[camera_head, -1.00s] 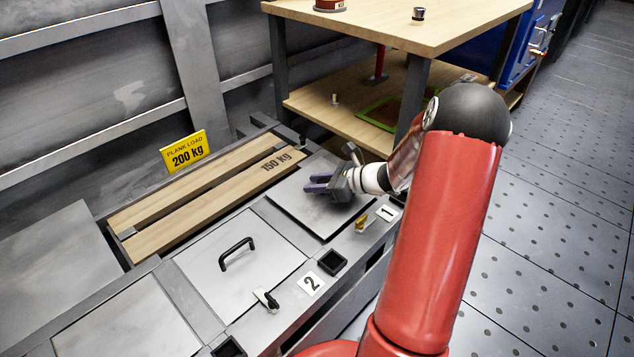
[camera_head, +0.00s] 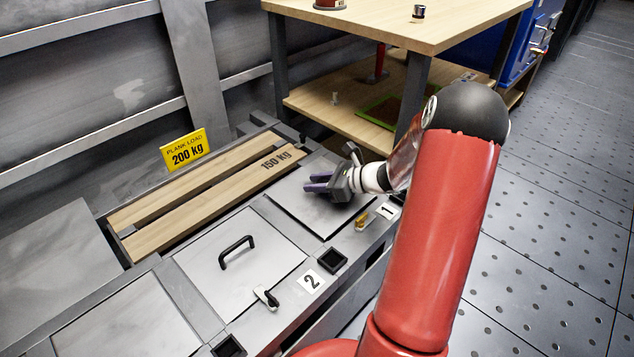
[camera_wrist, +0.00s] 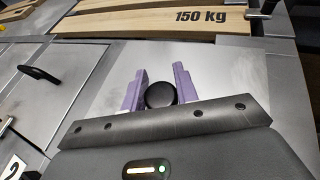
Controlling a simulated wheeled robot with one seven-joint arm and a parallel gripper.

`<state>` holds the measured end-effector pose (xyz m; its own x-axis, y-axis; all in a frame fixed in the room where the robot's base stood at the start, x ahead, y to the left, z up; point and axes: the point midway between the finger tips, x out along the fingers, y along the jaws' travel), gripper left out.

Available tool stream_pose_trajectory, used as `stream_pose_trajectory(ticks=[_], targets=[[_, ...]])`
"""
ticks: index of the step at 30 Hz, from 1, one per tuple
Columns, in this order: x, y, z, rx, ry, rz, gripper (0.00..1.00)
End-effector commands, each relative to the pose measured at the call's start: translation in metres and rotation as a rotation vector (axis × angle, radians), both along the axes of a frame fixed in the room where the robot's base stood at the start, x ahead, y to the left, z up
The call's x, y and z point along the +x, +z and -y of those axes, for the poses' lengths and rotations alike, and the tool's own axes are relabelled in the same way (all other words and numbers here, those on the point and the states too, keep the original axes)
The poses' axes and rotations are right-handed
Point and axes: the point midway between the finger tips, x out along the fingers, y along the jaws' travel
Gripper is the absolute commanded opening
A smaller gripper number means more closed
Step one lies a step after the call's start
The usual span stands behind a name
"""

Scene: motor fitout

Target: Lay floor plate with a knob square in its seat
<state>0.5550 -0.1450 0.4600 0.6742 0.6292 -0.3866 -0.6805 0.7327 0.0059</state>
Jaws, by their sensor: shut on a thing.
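The floor plate with a knob (camera_head: 300,208) is a grey metal square over the seat by label 1, right of the planks. Its edges run roughly along the frame, with a dark line along the near edge; I cannot tell whether it lies fully flush. My gripper (camera_head: 318,183) is low over the plate, its purple fingers pointing left. In the wrist view, the black round knob (camera_wrist: 160,95) stands between the two fingers of my gripper (camera_wrist: 158,88), which is shut on it. The seat under the plate is hidden.
A second plate (camera_head: 200,268) with a black bar handle (camera_head: 237,252) lies beside label 2 (camera_head: 311,282). Two wooden planks (camera_head: 210,185) with a yellow load sign (camera_head: 185,149) lie behind. A yellow latch (camera_head: 361,220) sits by label 1 (camera_head: 387,211). A wooden bench (camera_head: 390,25) stands beyond.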

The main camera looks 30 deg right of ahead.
Motion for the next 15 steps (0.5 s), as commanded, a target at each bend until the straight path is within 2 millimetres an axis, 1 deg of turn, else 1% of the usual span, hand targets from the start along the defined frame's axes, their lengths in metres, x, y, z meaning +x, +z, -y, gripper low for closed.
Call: stream_pose_trajectory(ticks=[15], targets=[[0.0004,-0.0027,-0.0001,0.001,0.000,0.002,0.00]])
